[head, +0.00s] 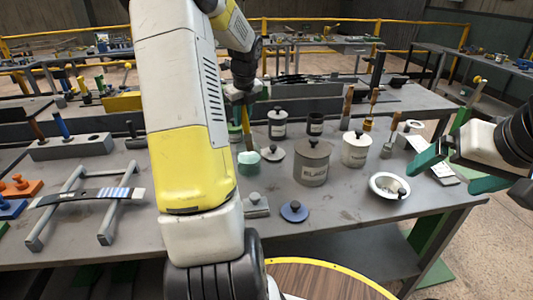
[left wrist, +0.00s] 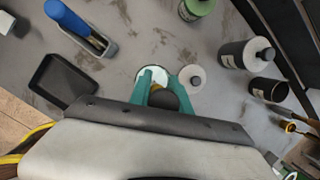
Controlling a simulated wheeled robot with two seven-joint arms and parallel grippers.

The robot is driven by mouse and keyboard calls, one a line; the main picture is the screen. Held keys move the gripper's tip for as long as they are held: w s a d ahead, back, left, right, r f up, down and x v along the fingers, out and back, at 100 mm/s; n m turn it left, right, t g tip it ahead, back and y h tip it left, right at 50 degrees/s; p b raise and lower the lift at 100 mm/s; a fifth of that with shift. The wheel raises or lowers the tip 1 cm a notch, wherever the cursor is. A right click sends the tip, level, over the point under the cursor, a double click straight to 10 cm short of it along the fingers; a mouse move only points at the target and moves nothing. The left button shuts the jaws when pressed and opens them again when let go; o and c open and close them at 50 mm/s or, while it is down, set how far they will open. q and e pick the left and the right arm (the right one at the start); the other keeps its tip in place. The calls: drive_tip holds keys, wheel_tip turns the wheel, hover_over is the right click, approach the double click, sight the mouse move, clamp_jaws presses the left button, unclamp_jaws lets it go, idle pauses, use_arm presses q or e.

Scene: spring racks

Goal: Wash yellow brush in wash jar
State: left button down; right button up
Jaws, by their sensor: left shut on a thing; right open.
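My left gripper (head: 241,97) is shut on the upright yellow brush (head: 246,128). The brush hangs point-down, its lower end at the mouth of a small pale green jar (head: 249,166), which appears to be the wash jar. I cannot tell how deep the tip sits. In the left wrist view, the teal fingers (left wrist: 168,82) close around the brush's dark round end (left wrist: 163,98), with the jar's pale rim (left wrist: 150,74) partly hidden below. A grey lid with a knob (head: 275,155) lies beside the jar. My right gripper (head: 440,181) is open and empty at the right.
My left arm hides part of the table.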

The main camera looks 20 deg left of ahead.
idle(0.4)
use_arm(q)
drive_tip(key=shift+r, duration=3.05)
